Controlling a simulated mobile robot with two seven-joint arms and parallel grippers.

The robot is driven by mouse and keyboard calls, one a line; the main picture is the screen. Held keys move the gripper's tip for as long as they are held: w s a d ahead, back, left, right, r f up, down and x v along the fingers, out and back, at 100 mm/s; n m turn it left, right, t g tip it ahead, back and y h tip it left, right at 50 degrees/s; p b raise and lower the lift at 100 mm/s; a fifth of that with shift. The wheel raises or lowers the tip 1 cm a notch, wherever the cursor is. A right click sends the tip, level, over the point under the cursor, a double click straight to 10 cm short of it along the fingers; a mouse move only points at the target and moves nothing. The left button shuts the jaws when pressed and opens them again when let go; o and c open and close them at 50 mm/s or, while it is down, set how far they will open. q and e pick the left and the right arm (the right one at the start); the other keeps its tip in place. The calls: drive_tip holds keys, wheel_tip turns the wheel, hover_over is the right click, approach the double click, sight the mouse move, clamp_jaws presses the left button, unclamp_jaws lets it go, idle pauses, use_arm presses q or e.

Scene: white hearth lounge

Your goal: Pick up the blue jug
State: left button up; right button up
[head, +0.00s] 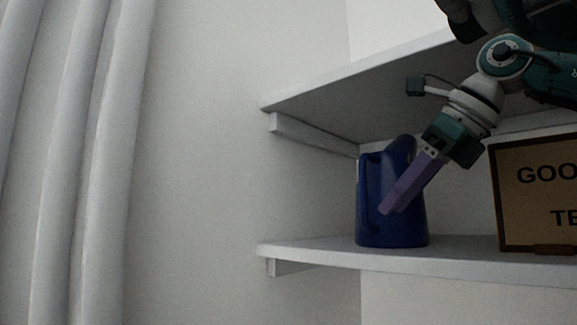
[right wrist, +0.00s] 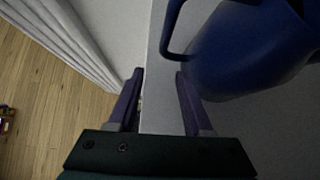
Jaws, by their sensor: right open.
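The blue jug (head: 365,225) stands upright on the lower white shelf, its handle on the left side. My right gripper (head: 388,208) reaches down from the upper right and overlaps the front of the jug in the head view. In the right wrist view the jug (right wrist: 245,55) is at the upper right, with its handle curving left. The right gripper (right wrist: 158,85) is open there with nothing between its purple fingers; the right finger lies near the handle's lower part. I cannot tell whether it touches. My left gripper is not in view.
The lower shelf (head: 310,251) holds the jug and a framed sign (head: 535,195) to its right. An upper shelf (head: 340,85) is above the jug. White curtains (head: 100,160) hang at the left. Wood floor (right wrist: 60,115) shows below.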

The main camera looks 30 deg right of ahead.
sight(366, 195)
drive_tip(key=w+p, duration=0.1)
drive_tip(key=w+a+p, duration=0.1)
drive_tip(key=w, duration=0.1)
drive_tip(key=w+a+p, duration=0.1)
drive_tip(key=w, duration=0.1)
drive_tip(key=shift+w+r+p, duration=0.15)
drive_tip(key=shift+w+p, duration=0.05)
drive_tip(key=shift+p, duration=0.15)
drive_tip(key=shift+w+f+b, duration=0.3)
drive_tip(key=shift+f+b, duration=0.15)
drive_tip(key=shift+f, duration=0.2)
clamp_jaws()
drive_tip(key=shift+r, duration=0.15)
idle(0.4)
